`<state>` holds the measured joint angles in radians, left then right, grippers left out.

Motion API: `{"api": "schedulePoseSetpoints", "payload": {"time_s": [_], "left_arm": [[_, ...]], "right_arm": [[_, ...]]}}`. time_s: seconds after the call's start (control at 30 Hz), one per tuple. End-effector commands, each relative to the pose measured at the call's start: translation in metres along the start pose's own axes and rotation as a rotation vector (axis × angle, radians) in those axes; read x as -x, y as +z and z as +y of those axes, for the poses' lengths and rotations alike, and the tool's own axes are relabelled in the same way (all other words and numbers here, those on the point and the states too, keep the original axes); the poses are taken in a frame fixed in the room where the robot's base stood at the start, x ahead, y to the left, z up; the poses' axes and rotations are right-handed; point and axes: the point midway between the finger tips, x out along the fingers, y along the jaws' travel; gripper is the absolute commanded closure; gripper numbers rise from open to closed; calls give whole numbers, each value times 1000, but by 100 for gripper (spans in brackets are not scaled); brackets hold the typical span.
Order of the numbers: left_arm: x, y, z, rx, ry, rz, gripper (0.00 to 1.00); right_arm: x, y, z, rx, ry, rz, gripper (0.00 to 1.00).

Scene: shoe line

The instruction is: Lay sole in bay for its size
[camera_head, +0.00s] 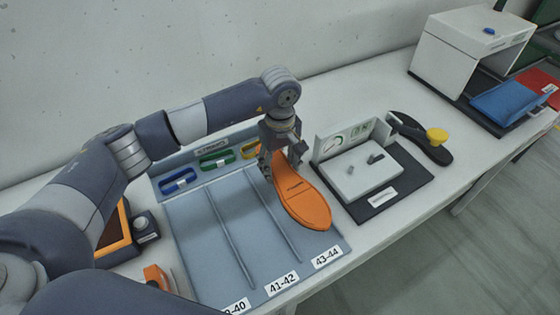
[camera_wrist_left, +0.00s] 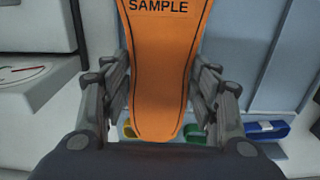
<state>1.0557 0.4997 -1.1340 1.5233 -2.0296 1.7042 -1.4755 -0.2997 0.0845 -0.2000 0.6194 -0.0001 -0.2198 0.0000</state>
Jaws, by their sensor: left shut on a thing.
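My left gripper (camera_head: 283,150) is shut on the narrow end of an orange sole (camera_head: 304,204). The sole hangs over the right side of the blue-grey bay tray (camera_head: 190,225), over the bay with the 43-44 label (camera_head: 327,257). I cannot tell whether its lower end touches the tray. In the left wrist view the sole (camera_wrist_left: 163,50) shows the word SAMPLE between the two fingers. Other bays carry the labels 41-42 (camera_head: 282,283) and one ending in 40 (camera_head: 236,307). My right gripper is not in view.
Blue (camera_head: 179,181), green (camera_head: 216,159) and yellow (camera_head: 251,150) loops sit along the tray's back. A white gauge device (camera_head: 362,172) on a dark mat stands close right, with a dark sole (camera_head: 420,140) with a yellow knob beyond. A white box machine (camera_head: 465,55) stands far right.

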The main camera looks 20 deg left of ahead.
Motion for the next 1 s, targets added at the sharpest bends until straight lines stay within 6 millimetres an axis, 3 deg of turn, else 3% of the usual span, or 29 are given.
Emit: {"api": "schedulePoseSetpoints", "payload": {"time_s": [0.13, 0.5, 0.6, 1.0], "left_arm": [[-15, 0, 0, -1, 1, -1, 75], [-52, 1, 0, -1, 1, -1, 75], [-64, 0, 0, -2, 2, 1, 75], [-74, 0, 0, -2, 2, 1, 75]], "right_arm": [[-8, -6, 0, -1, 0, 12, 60], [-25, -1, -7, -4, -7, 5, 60], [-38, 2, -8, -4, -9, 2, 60], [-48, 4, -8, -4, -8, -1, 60]]}}
